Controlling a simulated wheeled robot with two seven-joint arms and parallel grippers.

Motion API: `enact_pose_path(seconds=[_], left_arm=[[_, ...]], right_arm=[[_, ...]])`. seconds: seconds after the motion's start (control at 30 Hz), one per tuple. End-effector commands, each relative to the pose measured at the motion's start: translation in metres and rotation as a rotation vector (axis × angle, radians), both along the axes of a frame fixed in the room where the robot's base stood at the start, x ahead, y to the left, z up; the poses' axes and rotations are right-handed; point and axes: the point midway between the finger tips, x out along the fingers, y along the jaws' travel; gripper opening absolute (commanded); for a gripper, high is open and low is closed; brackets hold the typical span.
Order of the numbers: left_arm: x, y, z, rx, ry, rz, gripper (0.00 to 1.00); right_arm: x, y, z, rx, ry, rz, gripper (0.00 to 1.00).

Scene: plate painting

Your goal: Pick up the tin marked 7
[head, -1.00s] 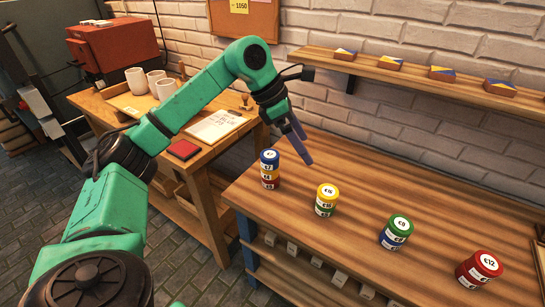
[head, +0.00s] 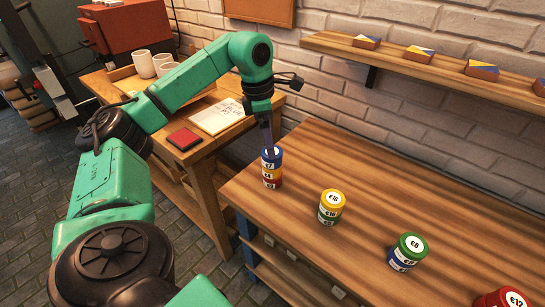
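The tin marked 7 is the blue tin (head: 272,162) at the top of the leftmost stack on the workbench (head: 400,180). A yellow tin (head: 272,174) and a red tin (head: 272,184) are under it. My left gripper (head: 269,148) points straight down over the blue tin, with its fingertips at or just above the lid. The fingers are seen edge-on, so I cannot tell their opening or whether they touch the tin. My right gripper is not in view.
To the right stand a yellow-over-green stack (head: 331,207), a green-over-blue stack (head: 408,252) and a red tin (head: 505,299). A wall shelf (head: 420,65) with small blocks runs above. A side table (head: 190,150) holds mugs, a red pad and a paper. The bench behind the stacks is clear.

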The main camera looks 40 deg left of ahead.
Motion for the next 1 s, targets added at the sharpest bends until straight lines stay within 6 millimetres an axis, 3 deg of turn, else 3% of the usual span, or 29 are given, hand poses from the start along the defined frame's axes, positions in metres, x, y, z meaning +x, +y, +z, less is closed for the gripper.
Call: enact_pose_path(seconds=[0.23,0.47,0.57,0.7,0.73,1.0], left_arm=[[0.003,-0.005,-0.043,-0.001,0.004,0.0,1.0],[0.004,-0.006,-0.049,-0.001,0.001,0.0,1.0],[0.004,-0.006,-0.049,-0.001,0.001,0.0,0.69],[0.004,-0.006,-0.049,-0.001,0.0,0.0,0.16],[0.004,-0.006,-0.048,-0.001,0.0,0.0,0.08],[0.005,-0.006,-0.046,-0.001,-0.001,0.0,0.08]], right_arm=[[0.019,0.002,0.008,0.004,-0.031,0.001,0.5],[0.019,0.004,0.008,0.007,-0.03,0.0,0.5],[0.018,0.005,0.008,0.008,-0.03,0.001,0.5],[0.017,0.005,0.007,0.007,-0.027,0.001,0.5],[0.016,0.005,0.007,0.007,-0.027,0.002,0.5],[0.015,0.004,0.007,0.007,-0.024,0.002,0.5]])
